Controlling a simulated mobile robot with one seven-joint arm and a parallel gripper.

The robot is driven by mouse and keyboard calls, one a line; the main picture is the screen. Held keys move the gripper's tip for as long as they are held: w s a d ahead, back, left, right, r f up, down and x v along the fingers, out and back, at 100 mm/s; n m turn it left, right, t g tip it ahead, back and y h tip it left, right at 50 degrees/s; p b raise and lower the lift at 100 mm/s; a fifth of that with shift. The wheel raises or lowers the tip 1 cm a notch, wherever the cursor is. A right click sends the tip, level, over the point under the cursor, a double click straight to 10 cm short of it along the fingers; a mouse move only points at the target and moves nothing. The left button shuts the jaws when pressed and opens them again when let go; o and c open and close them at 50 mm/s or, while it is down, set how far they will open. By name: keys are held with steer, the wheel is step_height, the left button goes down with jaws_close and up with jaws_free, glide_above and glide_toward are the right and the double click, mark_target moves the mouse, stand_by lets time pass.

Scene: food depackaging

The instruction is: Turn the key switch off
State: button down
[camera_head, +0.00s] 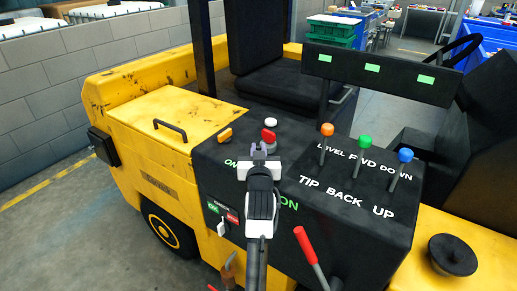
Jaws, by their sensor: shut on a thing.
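My gripper (260,160) reaches over the dark control panel (219,152) of a yellow vehicle. Its white fingers are shut on a small grey-purple piece (261,148), which looks like the key of the key switch. The arm and fingers hide most of the switch, so I cannot tell which way it is turned. Green "ON" lettering (289,205) shows to the right of my gripper, and more green lettering is partly covered on its left.
A red knob (269,135) and a white knob (270,122) stand just behind the fingertips. An orange knob (225,135) is to the left. Orange (327,130), green (365,141) and blue (405,156) levers stand right. A red-handled lever (305,244) rises in front.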

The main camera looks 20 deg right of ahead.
stand_by(0.4)
steer(key=c, duration=1.5)
jaws_free()
steer(key=shift+s, duration=0.1)
steer(key=shift+s+f, duration=0.1)
steer(key=shift+s, duration=0.15)
steer(key=b+v, duration=0.4)
steer(key=v, duration=0.9)
steer(key=shift+s, duration=0.1)
